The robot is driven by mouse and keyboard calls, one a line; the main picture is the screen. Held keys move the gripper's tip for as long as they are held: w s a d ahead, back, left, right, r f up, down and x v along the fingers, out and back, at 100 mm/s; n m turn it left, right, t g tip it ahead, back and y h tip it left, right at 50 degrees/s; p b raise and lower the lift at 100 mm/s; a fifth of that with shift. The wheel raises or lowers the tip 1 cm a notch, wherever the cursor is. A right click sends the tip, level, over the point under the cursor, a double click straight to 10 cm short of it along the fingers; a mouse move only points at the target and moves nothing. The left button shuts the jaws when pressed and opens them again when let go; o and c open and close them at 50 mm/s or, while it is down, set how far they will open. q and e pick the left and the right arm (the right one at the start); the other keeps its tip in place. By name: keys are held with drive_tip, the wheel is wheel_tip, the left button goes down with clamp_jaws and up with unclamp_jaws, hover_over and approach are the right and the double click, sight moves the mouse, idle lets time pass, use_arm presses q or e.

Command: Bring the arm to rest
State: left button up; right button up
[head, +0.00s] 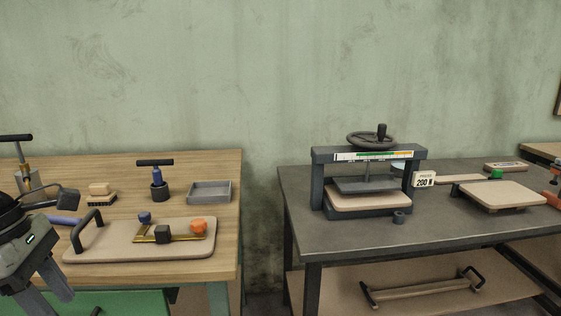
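My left gripper (52,299) is at the lower left, pointing down in front of the wooden bench. Its two fingers are apart with nothing seen between them; one fingertip runs off the bottom edge. My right arm and gripper are not in view. A tan curved board (92,244) with a black handle (86,226) lies on the wooden bench to the right of my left gripper. On it are a brass bar with a dark block (163,234), an orange knob (199,227) and a small blue knob (145,218).
The wooden bench (222,170) also holds a grey tray (209,192), a brush (101,194) and a black-handled tool (158,180). A gap separates it from the dark table (330,238), which carries a screw press (318,176), a "200 N" sign (424,180) and another board (497,197).

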use_arm(q)
drive_tip(key=s+d+f+m+t+p, duration=0.1)
drive_tip(key=d+f+m+t, duration=0.25)
drive_tip(key=f+m, duration=0.5)
drive_tip(key=s+d+f+m+t+p, duration=0.1)
drive_tip(key=s+d+f+m+t, duration=0.3)
drive_tip(key=m, duration=0.8)
drive_tip(key=w+d+f+m+t, duration=0.1)
drive_tip(key=d+f+m+t, duration=0.1)
drive_tip(key=f+m+t, duration=0.55)
drive_tip(key=s+d+f+n+g, duration=0.4)
drive_tip(key=d, duration=0.3)
drive_tip(key=shift+d+f+g+p, duration=0.25)
drive_tip(key=shift+g+p, duration=0.05)
drive_tip(key=shift+p, duration=0.05)
